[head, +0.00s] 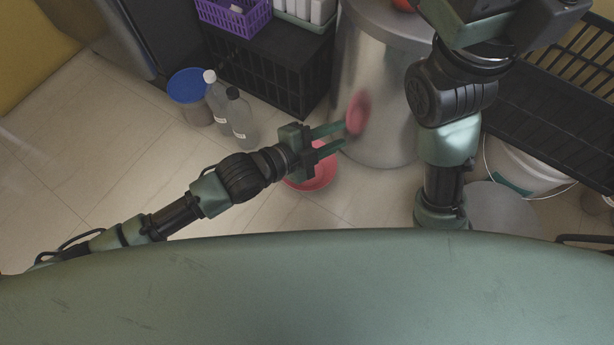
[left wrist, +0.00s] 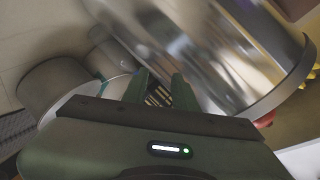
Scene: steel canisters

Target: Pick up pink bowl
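A pinkish-red bowl (head: 318,172) stands on the tiled floor in the head view, partly hidden behind my left gripper. My left gripper (head: 344,134) is above and beside it, pointing right toward a large steel canister (head: 375,135). Its two fingers are apart with nothing seen between them; they also show apart in the left wrist view (left wrist: 160,88). A blurred pink patch on the canister, just past the fingertips, looks like a reflection. The canister's shiny side fills much of the left wrist view (left wrist: 235,55).
A black crate (head: 285,75) with a purple basket (head: 235,18) stands behind. Two bottles (head: 241,120) and a blue-topped bucket (head: 190,95) stand left of it. A white bucket (head: 525,168) and black rack (head: 555,110) are at right. Floor at left is clear.

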